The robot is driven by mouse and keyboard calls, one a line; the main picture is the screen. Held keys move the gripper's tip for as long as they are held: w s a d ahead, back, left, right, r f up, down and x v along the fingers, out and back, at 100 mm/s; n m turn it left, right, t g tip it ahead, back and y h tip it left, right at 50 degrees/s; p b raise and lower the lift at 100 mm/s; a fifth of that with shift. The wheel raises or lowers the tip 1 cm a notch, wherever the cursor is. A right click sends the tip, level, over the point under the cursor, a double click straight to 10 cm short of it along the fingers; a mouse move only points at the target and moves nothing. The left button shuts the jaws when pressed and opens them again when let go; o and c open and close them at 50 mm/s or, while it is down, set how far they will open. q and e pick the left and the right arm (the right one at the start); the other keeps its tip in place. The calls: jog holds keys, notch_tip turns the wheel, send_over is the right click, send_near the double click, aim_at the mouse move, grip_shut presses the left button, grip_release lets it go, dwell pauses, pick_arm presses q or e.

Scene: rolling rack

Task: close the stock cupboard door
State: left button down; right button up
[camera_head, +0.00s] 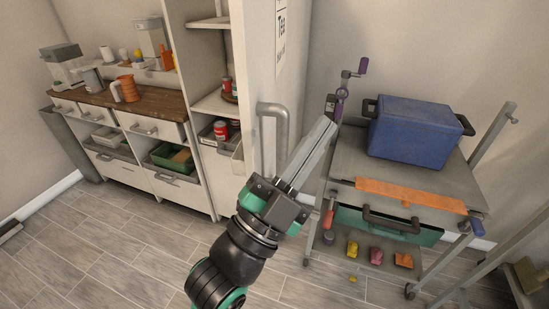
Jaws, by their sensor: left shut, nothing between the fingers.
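The stock cupboard door (256,70) is a tall white panel with a printed label near its top. It stands open, and the cupboard's shelves (216,104) show to its left. A grey bar handle (281,138) is on the door's outer face. My left gripper (325,128) is shut and empty, its fingers pointing up and to the right. The fingertips appear just right of the handle in the picture; I cannot tell how near they are to the door in depth. My left wrist hides the door's lower part. My right gripper is out of view.
A rolling rack (348,148) stands at right with a blue cooler box (412,132) on top and several small items below. A white counter unit (95,159) stands left, carrying an orange jug (128,88). The wooden floor between them is largely clear.

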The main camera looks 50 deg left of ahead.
pick_arm(q)
jog(key=s+a+f+m+g+p, duration=0.1)
jog(key=s+f+m+g+p, duration=0.25)
jog(key=f+p, duration=0.4)
jog(key=s+a+f+m+g+p, duration=0.2)
jog(key=f+m+g+p, duration=0.2)
jog(key=f+p, duration=0.4)
jog(key=w+a+r+p, duration=0.1)
jog(key=w+a, duration=0.3)
jog(key=w, duration=0.3)
jog(key=shift+w+a+y+p, duration=0.3)
jog(key=shift+w+a+p, duration=0.05)
jog(key=shift+a+p, duration=0.05)
jog(key=shift+s+r, duration=0.1)
